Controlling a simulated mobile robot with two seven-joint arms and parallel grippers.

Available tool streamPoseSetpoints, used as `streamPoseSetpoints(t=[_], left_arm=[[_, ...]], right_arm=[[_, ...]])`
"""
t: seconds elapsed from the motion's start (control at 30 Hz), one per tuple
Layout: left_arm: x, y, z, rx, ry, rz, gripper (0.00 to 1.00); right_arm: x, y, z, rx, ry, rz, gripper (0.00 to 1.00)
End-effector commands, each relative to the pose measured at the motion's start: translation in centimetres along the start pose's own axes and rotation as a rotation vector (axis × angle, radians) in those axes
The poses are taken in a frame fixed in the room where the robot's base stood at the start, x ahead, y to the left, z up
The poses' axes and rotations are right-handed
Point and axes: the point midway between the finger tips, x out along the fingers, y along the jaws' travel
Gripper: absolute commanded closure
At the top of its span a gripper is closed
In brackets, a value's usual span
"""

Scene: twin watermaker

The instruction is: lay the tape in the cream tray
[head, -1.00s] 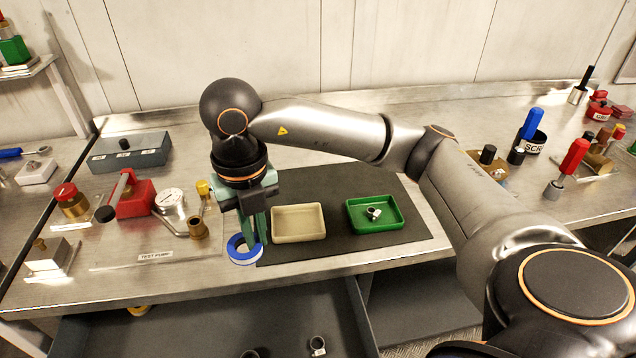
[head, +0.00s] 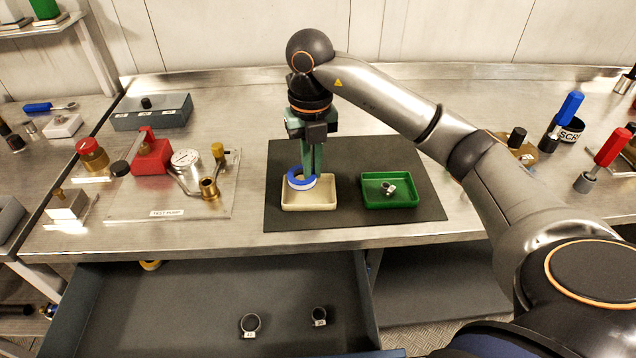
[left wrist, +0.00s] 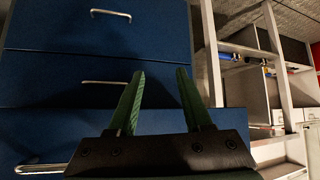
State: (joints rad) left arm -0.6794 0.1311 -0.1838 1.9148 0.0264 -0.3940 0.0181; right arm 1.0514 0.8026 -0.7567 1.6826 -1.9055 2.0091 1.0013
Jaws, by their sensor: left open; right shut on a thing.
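The tape is a roll with a blue outer ring and a white core (head: 297,180). My right gripper (head: 309,174) is shut on it and holds it over the left part of the cream tray (head: 318,205). Whether the roll touches the tray floor I cannot tell. The cream tray lies on the dark mat, and the rest of its inside looks empty. My left gripper (left wrist: 160,90) is open and empty in the left wrist view, in front of blue drawer fronts.
A green tray (head: 372,203) with a small metal fitting stands right of the cream tray on the dark mat (head: 350,152). The test pump board (head: 225,205) lies to the left. Below the bench edge an open drawer (head: 200,305) holds two dark rings.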

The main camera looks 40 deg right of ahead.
Motion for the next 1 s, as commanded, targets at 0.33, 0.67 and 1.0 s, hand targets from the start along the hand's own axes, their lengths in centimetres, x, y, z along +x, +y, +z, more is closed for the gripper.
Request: streamPoseSetpoints(t=[0.33,0.67,1.0], left_arm=[[0.2,0.0,0.3,0.000,-0.001,0.000,0.50],[-0.1,0.0,-0.1,0.000,0.000,0.000,0.50],[0.1,0.0,0.1,0.000,0.000,0.000,0.50]], right_arm=[[2.8,-1.5,1.9,0.001,-0.001,0.001,1.00],[6.5,-1.9,2.3,0.000,-0.002,0.001,1.00],[6.8,-1.8,2.3,-0.001,-0.003,0.001,0.91]])
